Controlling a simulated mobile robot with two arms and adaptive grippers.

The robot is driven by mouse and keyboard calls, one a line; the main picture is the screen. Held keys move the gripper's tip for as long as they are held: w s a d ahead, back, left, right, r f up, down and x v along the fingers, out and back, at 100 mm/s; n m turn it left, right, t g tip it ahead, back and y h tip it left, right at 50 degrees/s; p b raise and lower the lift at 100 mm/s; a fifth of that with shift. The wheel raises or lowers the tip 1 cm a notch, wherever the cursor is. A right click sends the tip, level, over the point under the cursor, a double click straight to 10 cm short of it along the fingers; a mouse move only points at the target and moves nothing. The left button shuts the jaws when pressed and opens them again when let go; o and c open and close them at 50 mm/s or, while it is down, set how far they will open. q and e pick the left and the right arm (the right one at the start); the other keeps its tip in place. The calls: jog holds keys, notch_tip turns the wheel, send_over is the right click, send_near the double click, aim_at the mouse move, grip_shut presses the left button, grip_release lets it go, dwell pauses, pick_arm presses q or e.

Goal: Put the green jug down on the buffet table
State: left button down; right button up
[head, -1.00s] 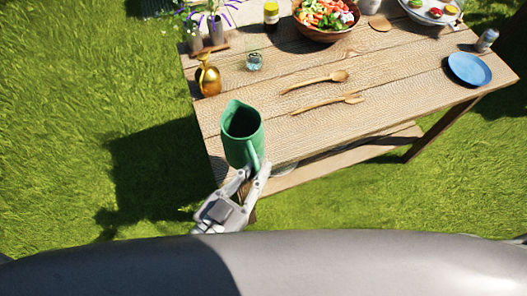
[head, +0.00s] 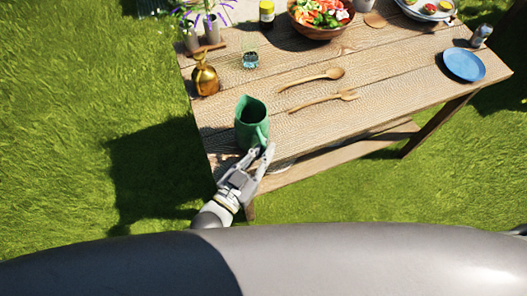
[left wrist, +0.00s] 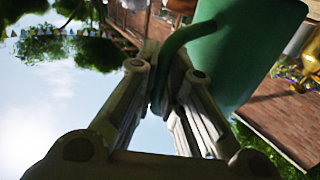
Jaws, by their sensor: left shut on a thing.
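The green jug (head: 250,122) is upright over the near left corner of the wooden buffet table (head: 330,118). My left gripper (head: 258,156) is shut on the jug's handle, on the near side of the jug. In the left wrist view the fingers (left wrist: 165,90) close around the green handle, and the jug body (left wrist: 240,55) fills the upper right. I cannot tell whether the jug's base touches the tabletop. My right gripper is not in view.
A gold pot (head: 205,76) and a glass (head: 250,57) stand behind the jug. Two wooden utensils (head: 322,100) lie to its right. A salad bowl (head: 320,16) and a blue plate (head: 464,64) are farther off. The wood around the jug is clear.

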pick_arm(q)
jog(key=shift+f, duration=0.45)
jog(key=shift+f, duration=0.15)
jog(key=c, duration=1.5)
grip_release()
jog(key=shift+s, duration=0.1)
